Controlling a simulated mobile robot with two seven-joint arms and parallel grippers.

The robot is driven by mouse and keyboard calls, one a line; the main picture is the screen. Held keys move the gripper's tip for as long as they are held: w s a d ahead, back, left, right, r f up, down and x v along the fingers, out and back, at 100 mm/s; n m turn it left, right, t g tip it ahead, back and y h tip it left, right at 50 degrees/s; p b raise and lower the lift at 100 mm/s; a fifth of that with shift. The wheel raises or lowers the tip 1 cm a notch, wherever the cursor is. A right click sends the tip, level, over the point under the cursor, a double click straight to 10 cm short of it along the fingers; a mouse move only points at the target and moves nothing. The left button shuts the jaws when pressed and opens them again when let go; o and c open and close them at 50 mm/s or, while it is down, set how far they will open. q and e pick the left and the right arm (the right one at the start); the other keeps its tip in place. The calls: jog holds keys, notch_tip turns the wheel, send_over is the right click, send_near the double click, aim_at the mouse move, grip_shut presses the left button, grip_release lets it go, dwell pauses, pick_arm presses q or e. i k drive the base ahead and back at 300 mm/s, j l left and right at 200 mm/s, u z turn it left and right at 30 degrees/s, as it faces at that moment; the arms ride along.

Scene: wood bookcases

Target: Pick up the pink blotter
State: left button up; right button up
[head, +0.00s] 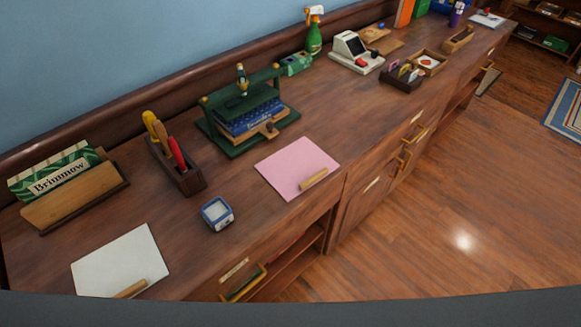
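The pink blotter (290,165) is a flat pink sheet lying on the wooden counter (235,165), close to the counter's front edge. A small wooden bar (313,179) lies on its front right part. Neither of my grippers shows in the head view.
A blue and white box (217,213) stands left of the blotter. A green book press (247,137) stands behind it. A wooden holder with tools (176,164), a white sheet (121,262) and a sign stand (70,198) are farther left.

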aim_at(292, 169)
jog(key=l+u, duration=0.1)
jog(key=u, duration=0.3)
jog(key=i+l+u, duration=0.1)
jog(key=u, duration=0.25)
jog(key=l+u, duration=0.15)
jog(key=u, duration=0.25)
jog(key=l+u, duration=0.6)
jog(key=l, duration=0.25)
jog(key=k+l+u, duration=0.15)
jog(key=l, duration=0.3)
jog(key=k+l+u, duration=0.15)
jog(key=l, duration=0.3)
jog(key=k+l, duration=0.1)
jog(key=l, duration=0.35)
jog(key=k+l, duration=0.1)
jog(key=l, duration=0.35)
jog(key=k+l, duration=0.1)
jog(key=l, duration=0.35)
